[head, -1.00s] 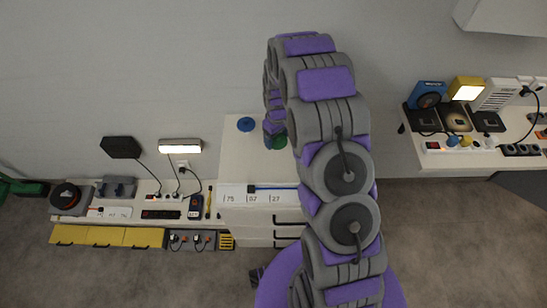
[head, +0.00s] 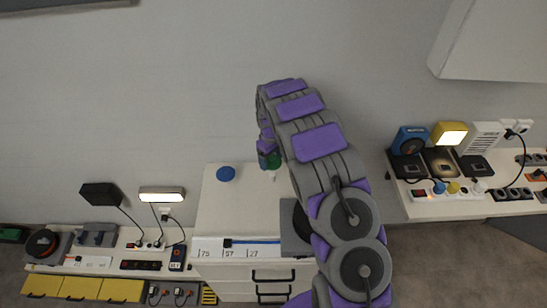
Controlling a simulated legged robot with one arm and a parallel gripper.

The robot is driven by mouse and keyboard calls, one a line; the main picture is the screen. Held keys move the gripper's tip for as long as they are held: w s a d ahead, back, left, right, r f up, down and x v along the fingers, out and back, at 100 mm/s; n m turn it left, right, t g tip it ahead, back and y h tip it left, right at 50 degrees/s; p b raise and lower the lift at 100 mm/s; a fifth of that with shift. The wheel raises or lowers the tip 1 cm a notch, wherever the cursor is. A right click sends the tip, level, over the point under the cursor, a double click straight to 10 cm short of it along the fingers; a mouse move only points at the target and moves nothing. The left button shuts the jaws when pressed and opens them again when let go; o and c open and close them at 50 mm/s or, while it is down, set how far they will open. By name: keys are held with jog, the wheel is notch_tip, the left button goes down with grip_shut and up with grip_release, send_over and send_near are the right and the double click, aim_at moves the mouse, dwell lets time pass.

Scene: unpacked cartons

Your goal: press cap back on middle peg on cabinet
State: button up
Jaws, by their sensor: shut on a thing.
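The white cabinet (head: 216,215) stands in the middle against the wall, with number labels along its front edge. A blue round cap (head: 226,173) sits on its top at the back left. My gripper (head: 268,160) is over the back of the cabinet top, right of the blue cap, and is shut on a small green cap (head: 274,160). A small pale bit shows just below the green cap; I cannot tell whether it is a peg or whether they touch. My arm hides the right part of the cabinet top, and I cannot make out the middle peg.
A low bench (head: 120,262) with switches, lamps and yellow drawers is at the left. A shelf (head: 430,205) with devices and a lit yellow lamp (head: 449,134) is at the right. A grey box (head: 290,225) shows partly behind my arm. A white wall unit (head: 500,50) hangs upper right.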

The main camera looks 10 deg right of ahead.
jog(key=shift+a+f+b, duration=0.2)
jog(key=shift+f+b, duration=0.15)
jog(key=shift+f, duration=0.9)
jog(key=shift+d+f, duration=0.25)
jog(key=shift+f, duration=0.3)
jog(key=shift+d+f, duration=0.2)
jog(key=shift+f, duration=0.35)
jog(key=shift+a+f, duration=0.15)
jog(key=shift+f, duration=0.05)
jog(key=shift+a, duration=0.2)
jog(key=shift+d, duration=0.15)
jog(key=shift+d, duration=0.3)
jog(key=shift+a+p, duration=0.35)
jog(key=shift+p, duration=0.15)
